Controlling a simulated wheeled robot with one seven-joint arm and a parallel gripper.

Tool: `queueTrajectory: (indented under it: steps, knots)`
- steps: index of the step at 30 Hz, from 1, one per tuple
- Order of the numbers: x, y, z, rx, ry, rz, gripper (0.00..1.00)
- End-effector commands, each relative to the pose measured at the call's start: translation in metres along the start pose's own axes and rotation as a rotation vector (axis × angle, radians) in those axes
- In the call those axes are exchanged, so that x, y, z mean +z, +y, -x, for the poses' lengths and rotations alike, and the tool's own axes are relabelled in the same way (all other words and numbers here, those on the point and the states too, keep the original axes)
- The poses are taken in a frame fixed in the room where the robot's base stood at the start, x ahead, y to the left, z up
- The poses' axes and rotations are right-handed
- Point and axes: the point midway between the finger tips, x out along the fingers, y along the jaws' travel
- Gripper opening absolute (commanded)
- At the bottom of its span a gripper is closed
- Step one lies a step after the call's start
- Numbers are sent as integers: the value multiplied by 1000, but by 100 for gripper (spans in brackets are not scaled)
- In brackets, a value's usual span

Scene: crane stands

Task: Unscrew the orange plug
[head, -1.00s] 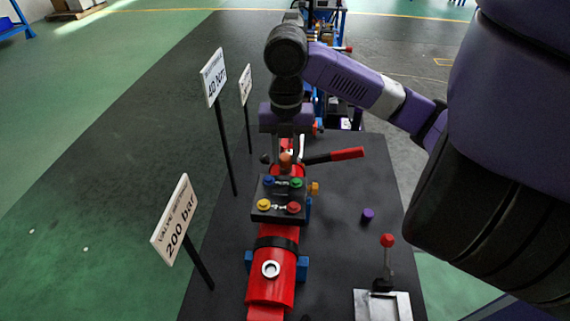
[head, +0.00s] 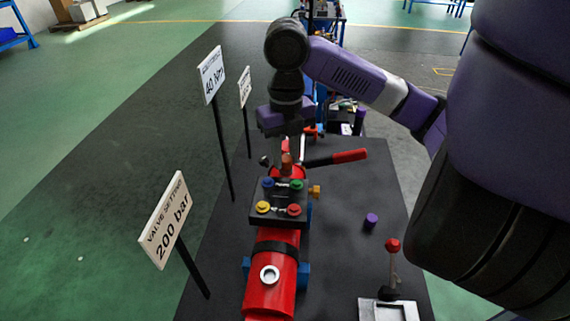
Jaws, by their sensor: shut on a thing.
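The orange plug (head: 287,161) is a small brownish-orange piece at the top of the red cylinder, just behind the black block. My gripper (head: 290,148) points straight down above it, its fingers reaching to the plug's top. The jaws look shut on the plug; the exact contact is small and hard to make out. The purple gripper body is turned at an angle about its upright axis.
The black block (head: 280,211) carries several coloured buttons and a yellow-orange side fitting (head: 315,191). A red-handled lever (head: 350,156) reaches right, close to my gripper. Signs on posts (head: 166,221) stand left. A purple cap (head: 371,220) and red-knobbed lever (head: 392,245) are right.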

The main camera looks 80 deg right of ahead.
Motion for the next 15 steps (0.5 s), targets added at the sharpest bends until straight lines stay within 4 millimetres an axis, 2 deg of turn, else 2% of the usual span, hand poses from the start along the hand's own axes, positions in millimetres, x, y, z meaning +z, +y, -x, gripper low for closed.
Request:
queueTrajectory:
  steps: [9,15]
  knots:
    - [0,0,-2,-1,-3,363,0]
    - [0,0,1,0,-2,419,0]
